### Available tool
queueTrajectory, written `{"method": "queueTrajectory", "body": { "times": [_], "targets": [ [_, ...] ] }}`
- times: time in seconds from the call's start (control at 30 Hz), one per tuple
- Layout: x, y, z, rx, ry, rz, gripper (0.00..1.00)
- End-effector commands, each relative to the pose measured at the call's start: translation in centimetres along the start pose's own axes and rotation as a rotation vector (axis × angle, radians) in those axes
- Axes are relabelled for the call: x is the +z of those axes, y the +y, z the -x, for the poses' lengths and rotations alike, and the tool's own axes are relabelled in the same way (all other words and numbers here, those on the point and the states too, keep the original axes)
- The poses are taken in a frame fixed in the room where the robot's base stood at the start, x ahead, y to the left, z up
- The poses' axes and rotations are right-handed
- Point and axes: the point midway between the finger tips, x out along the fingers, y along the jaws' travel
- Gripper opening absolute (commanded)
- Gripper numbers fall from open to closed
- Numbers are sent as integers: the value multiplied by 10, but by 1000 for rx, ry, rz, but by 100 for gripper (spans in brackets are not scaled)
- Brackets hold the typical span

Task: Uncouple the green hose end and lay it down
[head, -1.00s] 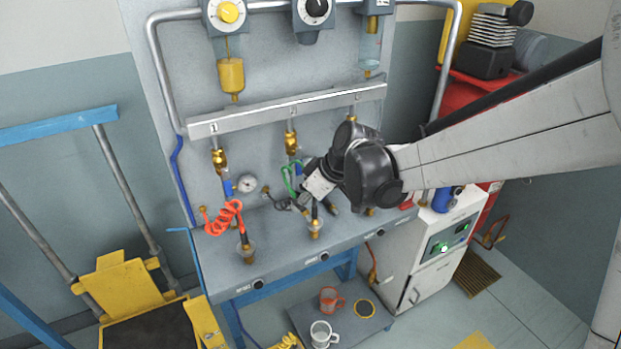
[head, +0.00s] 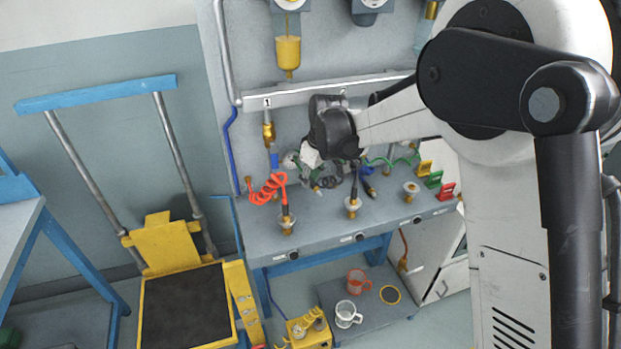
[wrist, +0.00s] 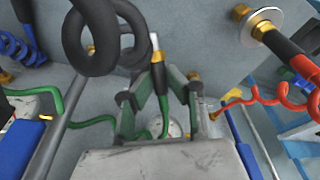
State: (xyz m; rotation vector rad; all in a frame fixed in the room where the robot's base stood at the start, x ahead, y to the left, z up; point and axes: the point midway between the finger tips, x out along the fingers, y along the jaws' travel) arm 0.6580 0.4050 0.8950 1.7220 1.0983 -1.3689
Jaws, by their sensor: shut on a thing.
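My gripper (wrist: 163,92) is shut on the green hose end (wrist: 156,58), which has a pale metal tip and a dark sleeve. In the wrist view the tip is bare and points up, with no coupling visible on it. The green hose (wrist: 90,121) runs from between the fingers and off to the left. In the head view my gripper (head: 316,178) is above the bench, just right of the orange coiled hose. The green hose (head: 392,161) shows right of my wrist there; its held end cannot be made out.
The orange coiled hose (head: 268,188) and a black coiled hose (wrist: 100,38) are close by. Yellow, green and red blocks (head: 435,180) stand at the right. Bare bench top lies between the cups.

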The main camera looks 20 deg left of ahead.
Motion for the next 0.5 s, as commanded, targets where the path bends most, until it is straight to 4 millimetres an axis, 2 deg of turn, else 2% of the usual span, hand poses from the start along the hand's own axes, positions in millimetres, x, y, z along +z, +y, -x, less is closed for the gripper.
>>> {"method": "queueTrajectory", "body": {
  "times": [0.5],
  "targets": [
    [9, 0, -40, 0, 1, 0, 0]
  ]
}}
